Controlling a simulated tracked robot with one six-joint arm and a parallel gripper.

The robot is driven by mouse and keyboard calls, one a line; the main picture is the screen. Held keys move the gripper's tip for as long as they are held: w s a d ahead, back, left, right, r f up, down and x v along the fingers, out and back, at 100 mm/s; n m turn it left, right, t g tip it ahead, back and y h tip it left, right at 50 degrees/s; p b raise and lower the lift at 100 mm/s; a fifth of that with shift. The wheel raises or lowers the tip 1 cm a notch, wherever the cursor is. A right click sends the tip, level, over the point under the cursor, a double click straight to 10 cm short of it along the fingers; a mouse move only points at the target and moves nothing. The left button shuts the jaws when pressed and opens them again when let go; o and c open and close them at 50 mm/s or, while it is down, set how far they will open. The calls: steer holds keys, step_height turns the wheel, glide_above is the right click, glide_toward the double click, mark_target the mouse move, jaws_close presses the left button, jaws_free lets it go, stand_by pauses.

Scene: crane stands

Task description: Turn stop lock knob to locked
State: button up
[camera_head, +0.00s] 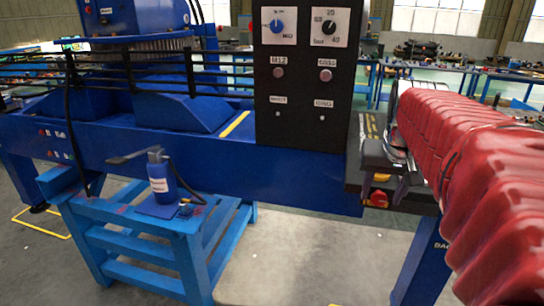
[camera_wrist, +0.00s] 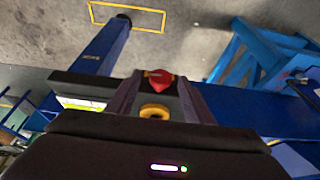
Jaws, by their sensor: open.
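A red knob (camera_head: 377,198) sits at the right end of the blue machine, low down beside my gripper. In the wrist view the red knob (camera_wrist: 159,79) shows between my fingertips, with a yellow round part (camera_wrist: 155,112) nearer my palm. My gripper (camera_wrist: 160,88) is open, one finger on each side of the red knob and yellow part. I cannot tell whether the fingers touch either. In the head view my gripper (camera_head: 384,188) points down in front of the machine's end, below my red-sleeved arm. Any markings on the knob are too small to read.
A black control panel (camera_head: 303,125) with a blue dial (camera_head: 277,27) and a black dial (camera_head: 329,28) stands left of my arm. A blue bottle (camera_head: 160,178) stands on a light blue stand (camera_head: 145,222) at left. Open concrete floor (camera_head: 300,235) lies between the stand and my arm.

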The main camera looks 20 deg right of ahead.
steer(key=shift+w+d+f, duration=0.1)
steer(key=shift+w+f, duration=0.05)
steer(key=shift+f, duration=0.3)
